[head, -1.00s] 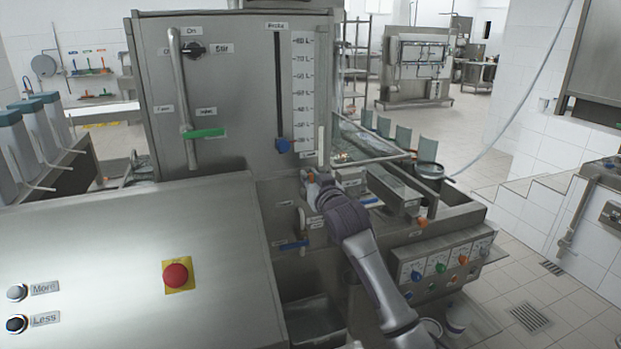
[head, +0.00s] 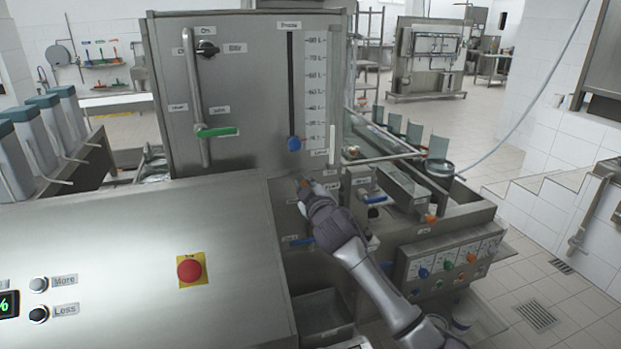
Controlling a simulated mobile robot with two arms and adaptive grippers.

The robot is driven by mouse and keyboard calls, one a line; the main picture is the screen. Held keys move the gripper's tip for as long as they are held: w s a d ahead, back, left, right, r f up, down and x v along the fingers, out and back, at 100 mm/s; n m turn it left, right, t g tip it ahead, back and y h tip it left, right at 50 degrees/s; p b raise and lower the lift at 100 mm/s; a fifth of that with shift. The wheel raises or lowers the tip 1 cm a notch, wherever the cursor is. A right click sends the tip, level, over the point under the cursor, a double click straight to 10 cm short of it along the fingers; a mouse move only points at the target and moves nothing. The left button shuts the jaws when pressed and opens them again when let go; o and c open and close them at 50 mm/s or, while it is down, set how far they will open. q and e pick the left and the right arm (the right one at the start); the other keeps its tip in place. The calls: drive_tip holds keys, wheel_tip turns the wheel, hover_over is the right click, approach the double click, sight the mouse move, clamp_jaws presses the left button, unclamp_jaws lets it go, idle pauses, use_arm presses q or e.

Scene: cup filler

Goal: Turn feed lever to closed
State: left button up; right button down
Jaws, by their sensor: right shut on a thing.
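My right gripper (head: 306,187) is at the lower front of the steel machine, below and right of the blue probe knob (head: 294,144). It is shut on a small orange handle (head: 303,184), which appears to be the feed lever. The gripper and wrist hide most of this lever and any label beside it, so its exact angle cannot be told. My left gripper is not in view.
A green-handled lever (head: 217,132) is on the upper panel. A blue handle (head: 298,241) is below my gripper, and another blue handle (head: 372,198) is to its right. A red stop button (head: 190,270) is on the sloped cover. A valve box (head: 450,265) stands right of my arm.

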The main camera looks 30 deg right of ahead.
drive_tip(key=shift+w+a+f+n, duration=0.1)
drive_tip(key=shift+a+f+n, duration=0.25)
drive_tip(key=shift+f+n, duration=0.85)
drive_tip(key=shift+w+a+f+n, duration=0.1)
drive_tip(key=shift+a+f+n, duration=0.3)
drive_tip(key=shift+n, duration=1.6)
drive_tip(key=shift+w+a+f+n, duration=0.1)
drive_tip(key=shift+a+f+n, duration=0.2)
drive_tip(key=shift+f+n, duration=0.9)
drive_tip(key=shift+r+n, duration=0.3)
drive_tip(key=shift+n, duration=0.2)
drive_tip(key=c, duration=1.1)
unclamp_jaws()
drive_tip(key=shift+c, duration=0.2)
drive_tip(key=shift+s, duration=0.1)
drive_tip(key=v, duration=1.1)
drive_tip(key=shift+s, duration=0.4)
